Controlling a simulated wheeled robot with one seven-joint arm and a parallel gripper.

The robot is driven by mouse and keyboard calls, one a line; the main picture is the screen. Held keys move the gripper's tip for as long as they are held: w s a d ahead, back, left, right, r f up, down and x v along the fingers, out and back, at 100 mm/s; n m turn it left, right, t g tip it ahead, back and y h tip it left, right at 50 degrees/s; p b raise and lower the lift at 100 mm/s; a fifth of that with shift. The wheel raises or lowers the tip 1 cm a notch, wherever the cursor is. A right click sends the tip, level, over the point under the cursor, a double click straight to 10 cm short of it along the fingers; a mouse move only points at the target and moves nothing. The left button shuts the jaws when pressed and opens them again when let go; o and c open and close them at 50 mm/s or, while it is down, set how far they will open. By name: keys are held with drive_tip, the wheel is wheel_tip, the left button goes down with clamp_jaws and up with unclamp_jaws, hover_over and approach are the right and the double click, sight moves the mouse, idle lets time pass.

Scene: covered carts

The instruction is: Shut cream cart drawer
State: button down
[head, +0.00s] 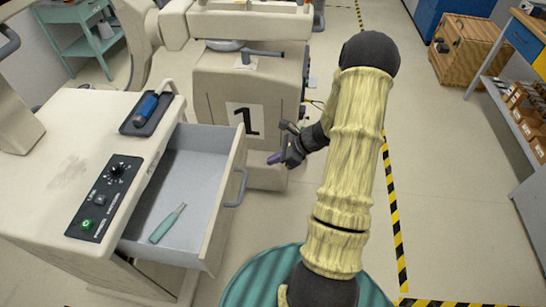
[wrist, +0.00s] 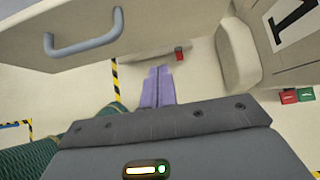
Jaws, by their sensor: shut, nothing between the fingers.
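The cream cart (head: 95,150) stands at the left in the head view. Its drawer (head: 205,205) is pulled well out to the right, showing a grey inside. A teal-handled tool (head: 167,224) lies in the drawer. The drawer front has a grey-blue handle (head: 237,187), which also shows at the upper left in the wrist view (wrist: 85,40). My gripper (head: 274,158) is to the right of the drawer front, apart from it. Its purple fingers (wrist: 158,88) are together and empty in the wrist view, and the handle is off to their left.
A second cream unit marked 1 (head: 245,95) stands behind the gripper. A blue-handled item in a dark tray (head: 150,108) and a control panel (head: 103,197) are on the cart top. Open floor with yellow-black tape (head: 392,200) lies to the right.

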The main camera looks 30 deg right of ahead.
drive_tip(key=w+a+f+p, duration=0.1)
drive_tip(key=w+a+f, duration=0.4)
drive_tip(key=a, duration=0.2)
drive_tip(key=shift+w+a+f, duration=0.15)
drive_tip(key=shift+w+a, duration=0.1)
drive_tip(key=shift+a, duration=0.1)
drive_tip(key=shift+w, duration=0.15)
